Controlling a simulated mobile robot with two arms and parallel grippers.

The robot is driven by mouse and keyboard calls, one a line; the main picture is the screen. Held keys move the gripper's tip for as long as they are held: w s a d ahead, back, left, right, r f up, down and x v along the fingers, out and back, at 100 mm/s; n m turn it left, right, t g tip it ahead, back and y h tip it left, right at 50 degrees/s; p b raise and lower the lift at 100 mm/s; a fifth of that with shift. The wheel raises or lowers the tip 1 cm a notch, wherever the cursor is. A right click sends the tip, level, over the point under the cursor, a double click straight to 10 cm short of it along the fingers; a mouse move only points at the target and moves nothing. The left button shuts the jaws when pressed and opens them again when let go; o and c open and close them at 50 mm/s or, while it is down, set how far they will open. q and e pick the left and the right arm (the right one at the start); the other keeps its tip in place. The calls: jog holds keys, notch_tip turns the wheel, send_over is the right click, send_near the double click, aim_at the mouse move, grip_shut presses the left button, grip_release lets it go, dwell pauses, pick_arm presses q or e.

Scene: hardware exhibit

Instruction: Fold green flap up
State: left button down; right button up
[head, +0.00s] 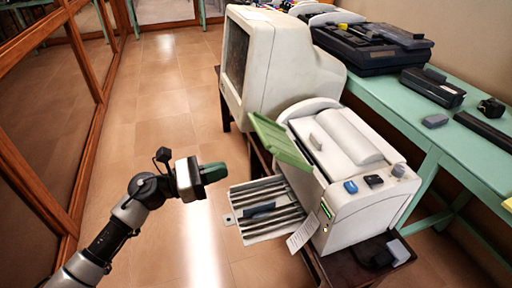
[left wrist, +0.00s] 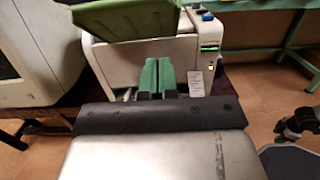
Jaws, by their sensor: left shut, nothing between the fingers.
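The green flap (head: 280,143) is on the left side of a white printer-like machine (head: 372,195). It sticks out from the machine at a tilt, above a ribbed tray (head: 262,224). In the left wrist view the flap (left wrist: 125,22) is at the top, over the machine's pale front (left wrist: 128,62). My left gripper (head: 213,172) is left of the flap and apart from it, near the tray's far left corner. Its green fingers (left wrist: 158,78) are shut with nothing between them and point at the machine below the flap.
A large beige monitor (head: 262,62) stands behind the machine. A green table (head: 415,118) with black devices (head: 365,48) runs along the right. A paper slip (head: 302,234) hangs by the tray. The tiled floor on the left is clear, beside a wood-framed partition (head: 85,150).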

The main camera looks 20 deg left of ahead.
pick_arm(q)
jog(key=w+d+r+p, duration=0.2)
jog(key=w+d+r, duration=0.1)
jog(key=w+d, duration=0.2)
jog(key=shift+d+r+p, duration=0.25)
jog(key=shift+d+p, duration=0.05)
jog(key=shift+d, duration=0.9)
pick_arm(e)
jog(key=s+d+f, duration=0.1)
jog(key=s, duration=0.7)
jog(key=shift+d+f+g, duration=0.3)
jog(key=shift+f, duration=0.05)
pick_arm(q)
jog(key=shift+w+r, duration=0.1)
pick_arm(e)
jog(key=shift+r, duration=0.1)
